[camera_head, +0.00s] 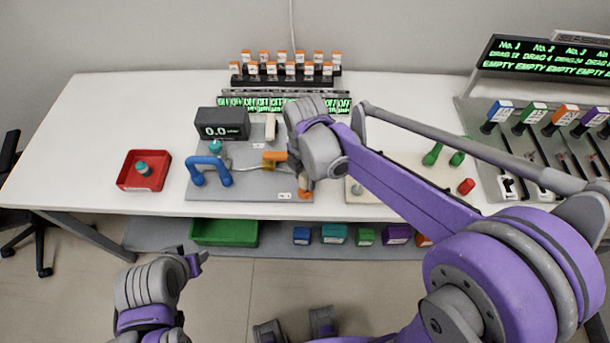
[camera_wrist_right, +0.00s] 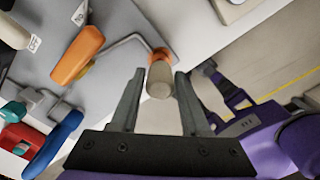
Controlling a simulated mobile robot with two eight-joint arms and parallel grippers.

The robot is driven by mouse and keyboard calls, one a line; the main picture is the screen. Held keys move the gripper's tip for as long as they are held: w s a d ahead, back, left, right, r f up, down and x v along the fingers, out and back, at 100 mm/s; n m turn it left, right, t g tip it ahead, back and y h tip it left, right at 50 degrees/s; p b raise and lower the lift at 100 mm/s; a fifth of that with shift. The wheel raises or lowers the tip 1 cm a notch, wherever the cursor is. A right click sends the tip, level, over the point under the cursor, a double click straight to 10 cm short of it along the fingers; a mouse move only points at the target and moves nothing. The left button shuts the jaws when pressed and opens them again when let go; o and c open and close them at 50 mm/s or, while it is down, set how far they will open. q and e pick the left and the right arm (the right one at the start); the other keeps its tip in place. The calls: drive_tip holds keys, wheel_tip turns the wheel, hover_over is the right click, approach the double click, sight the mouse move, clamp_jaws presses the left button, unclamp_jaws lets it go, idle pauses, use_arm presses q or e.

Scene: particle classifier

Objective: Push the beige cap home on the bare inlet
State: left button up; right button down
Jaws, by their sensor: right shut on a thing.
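In the right wrist view the beige cap (camera_wrist_right: 160,80) is between the two fingers of my right gripper (camera_wrist_right: 160,73), which is shut on it. The cap lines up with an orange ring (camera_wrist_right: 159,53) at the end of a thin grey pipe (camera_wrist_right: 128,40), the inlet; they appear to touch, but I cannot tell how deep the cap sits. In the head view my right gripper (camera_head: 304,178) is over the front right corner of the grey plate (camera_head: 250,187), and the cap is mostly hidden. My left gripper (camera_head: 195,264) is in front of the table, away from the plate; its jaws are unclear.
On the plate are a blue handle (camera_head: 211,178), an orange lever (camera_head: 275,156) and a dark display box (camera_head: 222,124) reading 0.0. A red tray (camera_head: 123,180) holding a teal part (camera_head: 143,169) stands left. Several orange-topped bottles (camera_head: 271,68) are behind. The table's left end is clear.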

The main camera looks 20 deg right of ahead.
sight(305, 184)
drive_tip(key=shift+f+b, duration=1.2)
drive_tip(key=shift+f, duration=0.55)
drive_tip(key=shift+c, duration=1.5)
unclamp_jaws()
wheel_tip(305, 184, up, 11)
drive_tip(key=shift+f+p, duration=0.1)
drive_tip(key=shift+p, duration=0.4)
